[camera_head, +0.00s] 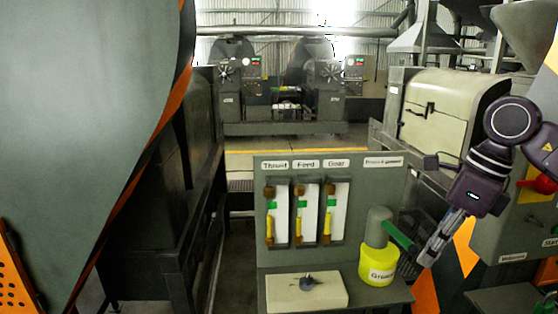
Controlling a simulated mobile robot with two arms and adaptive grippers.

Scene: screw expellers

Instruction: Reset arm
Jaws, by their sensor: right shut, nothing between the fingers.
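My right gripper (434,250) hangs from my right arm at the right side of the head view, pointing down and to the left. Its fingers are together, with nothing seen between them. It appears close to the right of the yellow tub and green handle, but the depth gap is hard to tell. My left gripper is not in the view.
A grey panel stand (390,172) carries three gauges (305,212) labelled Thrust, Feed and Gear. On its shelf are a yellow grease tub (377,266) and a pale block (305,292). Machines (450,115) stand at both sides; an aisle (237,255) lies left of the stand.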

